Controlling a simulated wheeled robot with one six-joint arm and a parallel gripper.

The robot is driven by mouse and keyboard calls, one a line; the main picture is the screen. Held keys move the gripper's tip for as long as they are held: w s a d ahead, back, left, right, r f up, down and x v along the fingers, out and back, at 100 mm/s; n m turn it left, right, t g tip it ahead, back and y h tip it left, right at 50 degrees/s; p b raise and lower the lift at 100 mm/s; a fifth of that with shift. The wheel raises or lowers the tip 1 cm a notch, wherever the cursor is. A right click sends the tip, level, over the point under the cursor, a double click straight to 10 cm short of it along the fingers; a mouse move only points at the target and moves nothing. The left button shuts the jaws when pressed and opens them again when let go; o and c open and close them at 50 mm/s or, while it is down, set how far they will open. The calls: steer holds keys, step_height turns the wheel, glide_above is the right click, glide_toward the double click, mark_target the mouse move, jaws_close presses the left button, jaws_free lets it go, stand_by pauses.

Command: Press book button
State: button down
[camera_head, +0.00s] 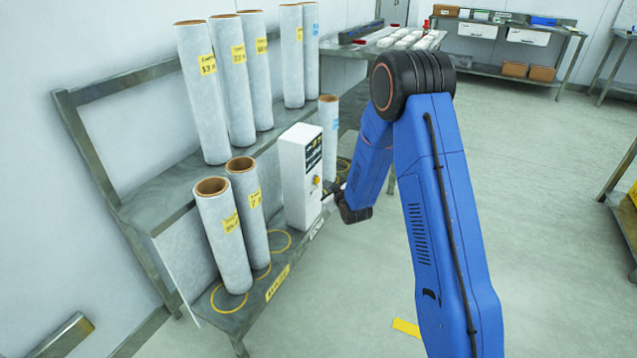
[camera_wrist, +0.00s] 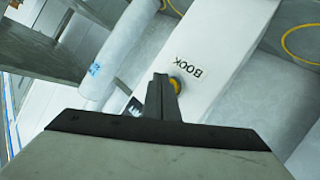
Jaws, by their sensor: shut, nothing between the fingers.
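The book button is a small yellow-orange knob (camera_wrist: 175,84) beside a white label that reads BOOK (camera_wrist: 187,69), on the face of a white box. In the head view the white box (camera_head: 300,165) stands upright on the lower shelf, with the button (camera_head: 317,180) on its right-hand face. My gripper (camera_wrist: 160,82) is shut and empty. Its tips are right by the button and cover part of it in the wrist view. I cannot tell whether they touch it. In the head view my gripper (camera_head: 328,190) is close to the box's face.
Two rolls (camera_head: 222,235) stand left of the box on the lower shelf (camera_head: 245,318), and another roll (camera_head: 328,130) stands behind it. Several rolls (camera_head: 200,95) stand on the upper shelf (camera_head: 165,205). Yellow circles (camera_head: 280,241) mark the lower shelf. Open floor (camera_head: 540,200) lies to the right.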

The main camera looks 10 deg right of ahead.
steer(key=shift+d, duration=0.1)
steer(key=s+d, duration=0.1)
steer(key=d, duration=0.1)
steer(key=s+d, duration=0.2)
stand_by(0.5)
steer(key=shift+r, duration=0.1)
stand_by(0.4)
steer(key=s+d+r+m+g+h, duration=0.1)
steer(key=s+d+r+m+g, duration=0.1)
steer(key=s+r, duration=0.75)
steer(key=s+d+r+m+g+h, duration=0.2)
steer(key=s+d+r+g, duration=0.1)
steer(key=s+r, duration=0.65)
steer(key=s+r+m+g, duration=0.1)
steer(key=s+r+g, duration=0.1)
steer(key=s, duration=1.5)
steer(key=s+r+m+g, duration=0.2)
steer(key=s+r, duration=0.2)
steer(key=s, duration=1.4)
steer(key=shift+s+d+r+m+g, duration=0.2)
steer(key=shift+d+m+g, duration=0.1)
steer(key=shift+d, duration=0.15)
